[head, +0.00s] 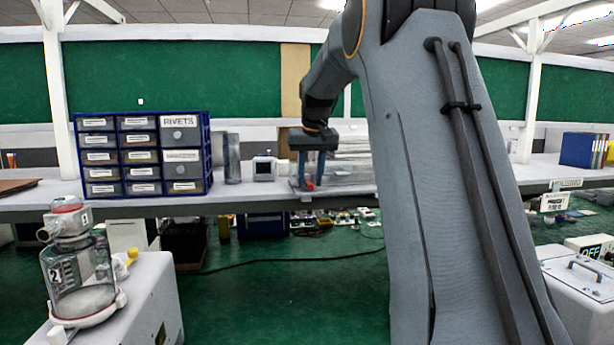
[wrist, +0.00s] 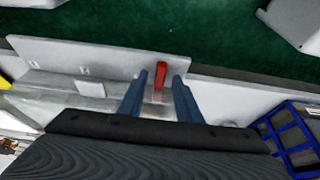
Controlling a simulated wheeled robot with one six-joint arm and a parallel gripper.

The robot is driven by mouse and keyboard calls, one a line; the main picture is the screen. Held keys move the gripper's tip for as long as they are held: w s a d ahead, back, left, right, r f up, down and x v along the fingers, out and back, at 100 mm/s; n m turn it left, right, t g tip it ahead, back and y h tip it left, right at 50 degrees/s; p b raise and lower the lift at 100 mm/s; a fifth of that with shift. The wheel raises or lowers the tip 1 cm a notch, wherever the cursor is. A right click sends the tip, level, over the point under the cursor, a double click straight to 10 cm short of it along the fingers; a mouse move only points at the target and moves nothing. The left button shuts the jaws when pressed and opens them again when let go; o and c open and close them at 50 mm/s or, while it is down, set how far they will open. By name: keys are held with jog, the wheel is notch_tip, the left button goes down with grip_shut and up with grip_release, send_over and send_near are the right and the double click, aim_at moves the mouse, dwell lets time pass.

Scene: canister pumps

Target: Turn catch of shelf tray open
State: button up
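The shelf tray's catch is a small red lever (head: 309,186) at the front of the shelf tray (head: 345,188). In the wrist view the red lever (wrist: 160,75) stands roughly straight against the pale tray front (wrist: 95,58). My gripper (head: 312,180) points down over the tray front. In the wrist view its two blue fingers (wrist: 159,88) are apart, one on each side of the red lever. Gaps show between the lever and both fingers. The lever's base is partly hard to make out. My arm hides the tray's right part in the head view.
A blue drawer cabinet (head: 145,155), a grey cylinder (head: 232,160) and a small white device (head: 264,168) stand left of the tray on the shelf. A canister pump (head: 80,265) stands on a white stand at the front left.

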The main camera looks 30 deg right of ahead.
jog(key=shift+f, duration=0.1)
grip_shut()
jog(key=shift+a, duration=0.1)
